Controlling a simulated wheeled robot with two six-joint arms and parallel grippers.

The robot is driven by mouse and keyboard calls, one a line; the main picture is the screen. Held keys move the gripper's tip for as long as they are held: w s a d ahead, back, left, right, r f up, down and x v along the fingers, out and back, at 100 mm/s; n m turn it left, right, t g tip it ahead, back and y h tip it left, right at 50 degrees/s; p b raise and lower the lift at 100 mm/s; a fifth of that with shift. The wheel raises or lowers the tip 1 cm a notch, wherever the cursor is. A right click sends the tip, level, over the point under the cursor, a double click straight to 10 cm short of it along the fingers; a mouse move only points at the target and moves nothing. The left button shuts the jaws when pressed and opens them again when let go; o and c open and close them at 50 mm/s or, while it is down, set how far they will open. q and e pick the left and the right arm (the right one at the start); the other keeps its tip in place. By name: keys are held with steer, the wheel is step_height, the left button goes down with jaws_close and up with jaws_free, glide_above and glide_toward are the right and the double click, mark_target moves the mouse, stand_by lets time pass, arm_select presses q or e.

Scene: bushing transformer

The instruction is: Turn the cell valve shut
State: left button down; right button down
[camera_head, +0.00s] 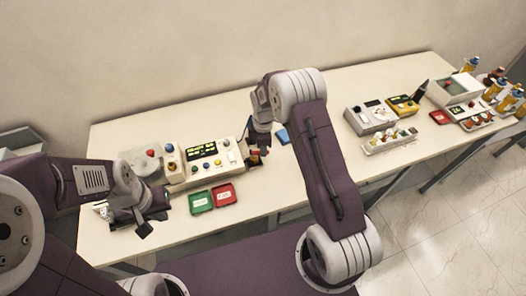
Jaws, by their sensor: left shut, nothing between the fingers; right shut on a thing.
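A white test unit (203,164) with a lit green display, a blue button and other small buttons stands on the left part of the table. My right gripper (258,147) points down at the unit's right end. It is shut on a small part there, mostly hidden by the gripper; a bit of red shows beside it. I cannot make out the valve or its angle clearly. My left gripper (142,228) is shut and empty, low at the table's front left, left of the green tray.
A green tray (200,202) and a red tray (223,195) lie before the unit. A blue item (282,136) lies right of it. Instruments, a vial rack (390,140) and bottles (497,88) fill the right end. The table's back middle is clear.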

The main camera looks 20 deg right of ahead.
steer(key=shift+w+n, duration=0.25)
steer(key=shift+n, duration=0.45)
steer(key=shift+w+n, duration=0.2)
steer(key=shift+n, duration=0.5)
steer(key=c, duration=1.4)
jaws_free()
step_height(320, 180, up, 9)
steer(key=b, duration=0.2)
steer(key=shift+b, duration=0.35)
